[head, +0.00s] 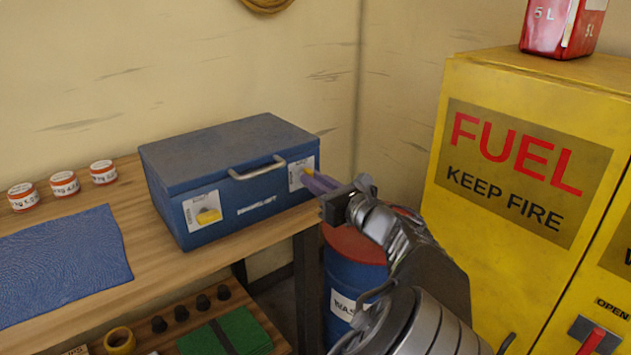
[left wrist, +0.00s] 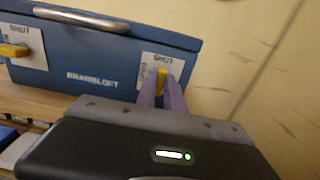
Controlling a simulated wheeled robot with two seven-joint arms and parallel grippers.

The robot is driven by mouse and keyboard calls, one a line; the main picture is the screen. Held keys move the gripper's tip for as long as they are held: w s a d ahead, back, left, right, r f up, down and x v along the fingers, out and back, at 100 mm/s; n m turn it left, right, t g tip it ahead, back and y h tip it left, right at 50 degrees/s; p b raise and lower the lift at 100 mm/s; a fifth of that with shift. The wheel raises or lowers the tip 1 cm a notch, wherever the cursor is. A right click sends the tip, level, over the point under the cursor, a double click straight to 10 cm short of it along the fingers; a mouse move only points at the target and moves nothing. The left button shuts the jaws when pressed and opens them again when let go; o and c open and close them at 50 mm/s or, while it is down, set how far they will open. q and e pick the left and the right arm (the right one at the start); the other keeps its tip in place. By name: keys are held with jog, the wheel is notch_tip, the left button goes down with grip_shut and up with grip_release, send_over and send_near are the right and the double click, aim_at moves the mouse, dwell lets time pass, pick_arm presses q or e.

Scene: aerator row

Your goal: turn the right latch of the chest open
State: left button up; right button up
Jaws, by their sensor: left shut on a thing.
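The blue chest (head: 205,165) stands on the wooden bench with its lid down and a grey handle on its front. Its right latch (head: 308,171) is a yellow lever on a white plate, partly hidden by my fingers. In the left wrist view the right latch (left wrist: 162,77) points about upright between the fingertips. The left latch (head: 209,215) is also yellow, and in the left wrist view it (left wrist: 14,50) lies sideways. My left gripper (head: 309,179) has purple fingers and is shut on the right latch; it also shows in the left wrist view (left wrist: 162,90). My right gripper is out of view.
A blue mat (head: 60,265) and several small tins (head: 64,183) are on the bench (head: 150,275) left of the chest. A blue drum (head: 352,275) with a red top stands below my arm. A yellow fuel cabinet (head: 480,105) stands at the right.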

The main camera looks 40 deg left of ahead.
pick_arm(q)
grip_shut()
jog(key=shift+n, duration=0.5)
jog(key=n+b, duration=0.2)
jog(key=n, duration=0.3)
jog(key=n+b, duration=0.2)
jog(key=n, duration=0.4)
jog(key=n+b, duration=0.3)
jog(key=n, duration=0.3)
jog(key=shift+s+f, duration=0.2)
jog(key=shift+f, duration=0.1)
dwell(0.4)
